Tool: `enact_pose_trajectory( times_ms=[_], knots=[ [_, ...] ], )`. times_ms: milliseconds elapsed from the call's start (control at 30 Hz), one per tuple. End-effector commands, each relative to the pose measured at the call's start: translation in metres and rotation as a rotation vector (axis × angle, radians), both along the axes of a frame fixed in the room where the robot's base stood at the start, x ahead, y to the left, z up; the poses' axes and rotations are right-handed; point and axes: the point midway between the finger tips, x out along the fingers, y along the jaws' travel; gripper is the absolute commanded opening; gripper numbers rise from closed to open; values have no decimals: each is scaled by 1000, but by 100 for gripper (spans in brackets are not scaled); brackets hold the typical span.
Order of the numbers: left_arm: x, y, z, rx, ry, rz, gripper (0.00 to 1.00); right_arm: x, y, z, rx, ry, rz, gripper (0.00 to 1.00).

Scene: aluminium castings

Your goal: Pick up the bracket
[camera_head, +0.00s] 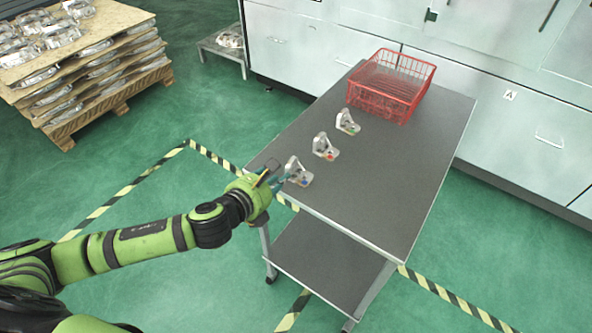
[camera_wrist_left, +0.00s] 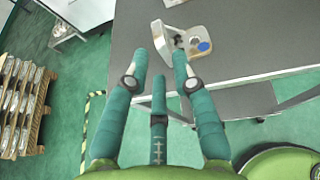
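Three grey metal brackets stand in a row on the dark table top (camera_head: 402,180). The nearest bracket (camera_head: 299,171) has a blue spot, the middle bracket (camera_head: 325,146) a red spot, and the far bracket (camera_head: 347,122) a green spot. My left gripper (camera_head: 281,179) is at the table's left edge, close beside the blue-spotted bracket. In the left wrist view its teal fingers (camera_wrist_left: 160,64) are spread and empty, with the blue-spotted bracket (camera_wrist_left: 186,42) just beyond the tips. Whether a fingertip touches the bracket I cannot tell. My right gripper is not in view.
A red wire basket (camera_head: 390,85) stands at the table's far end. The table's right side is clear. Pale cabinets (camera_head: 520,125) stand behind it. A pallet stack of castings (camera_head: 85,60) and a low stand (camera_head: 226,42) are on the floor at the back left.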

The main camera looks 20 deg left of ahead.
Motion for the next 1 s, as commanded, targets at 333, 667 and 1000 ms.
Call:
enact_pose_trajectory(
  times_ms=[333,667,1000],
  knots=[
    [28,-5,-9,59,-21,-34,26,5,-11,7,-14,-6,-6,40],
    [62,-14,-25,57,-20,-32,26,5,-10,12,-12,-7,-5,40],
    [65,-15,-27,58,-20,-32,6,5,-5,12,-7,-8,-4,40]
  ],
)
